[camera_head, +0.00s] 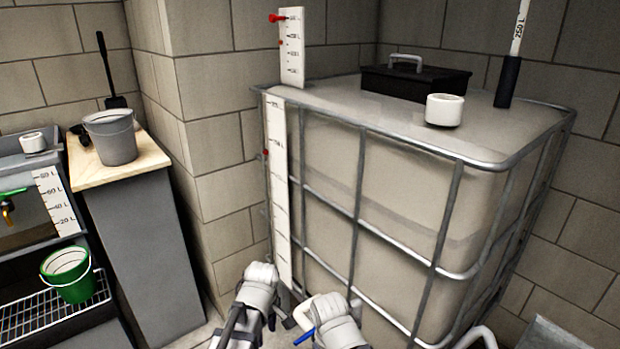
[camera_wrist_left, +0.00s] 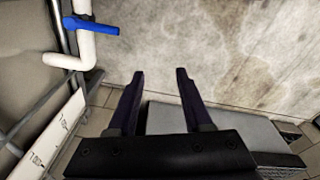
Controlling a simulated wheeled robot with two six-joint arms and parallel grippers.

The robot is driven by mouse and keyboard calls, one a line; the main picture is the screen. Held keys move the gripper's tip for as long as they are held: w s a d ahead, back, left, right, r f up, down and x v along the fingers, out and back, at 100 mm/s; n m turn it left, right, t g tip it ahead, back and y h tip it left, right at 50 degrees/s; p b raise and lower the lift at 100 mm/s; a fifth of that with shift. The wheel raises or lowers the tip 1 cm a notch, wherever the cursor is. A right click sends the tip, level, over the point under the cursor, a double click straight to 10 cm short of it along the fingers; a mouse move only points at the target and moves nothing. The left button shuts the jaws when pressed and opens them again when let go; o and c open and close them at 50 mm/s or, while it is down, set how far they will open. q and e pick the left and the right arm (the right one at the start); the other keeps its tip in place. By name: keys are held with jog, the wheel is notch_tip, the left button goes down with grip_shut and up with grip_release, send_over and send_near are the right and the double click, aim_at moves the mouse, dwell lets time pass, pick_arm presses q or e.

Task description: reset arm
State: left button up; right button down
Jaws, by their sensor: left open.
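My left gripper (camera_wrist_left: 160,74) is open in the left wrist view, with two dark fingers apart and nothing between them. In the head view my two pale arms reach up from the bottom middle. The left arm's wrist is beside the tank's lower left corner, and its fingers are not clear there. My right arm is just to its right; its gripper cannot be made out. A blue valve handle (camera_wrist_left: 92,26) on a white pipe (camera_wrist_left: 84,48) is left of my left gripper, apart from it. The handle (camera_head: 304,336) also shows between my arms in the head view.
A large caged tank (camera_head: 400,200) fills the middle and right. On it are a black toolbox (camera_head: 415,80) and a white cup (camera_head: 444,109). At left, a grey bucket (camera_head: 111,138) stands on a wooden-topped cabinet (camera_head: 150,160), and a green bucket (camera_head: 70,275) sits on a rack.

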pick_arm(q)
jog(key=s+a+m, duration=0.5)
jog(key=a+m, duration=0.1)
jog(key=m, duration=0.5)
jog(key=s+d+m+g, duration=0.1)
jog(key=s+d+m, duration=0.4)
jog(key=d, duration=0.6)
notch_tip(320, 180, up, 30)
jog(key=s+n+p, duration=0.1)
jog(key=p, duration=2.9)
jog(key=shift+d+y, duration=0.25)
jog(key=shift+y, duration=0.05)
jog(key=shift+s+f, duration=0.1)
jog(key=shift+f, duration=0.05)
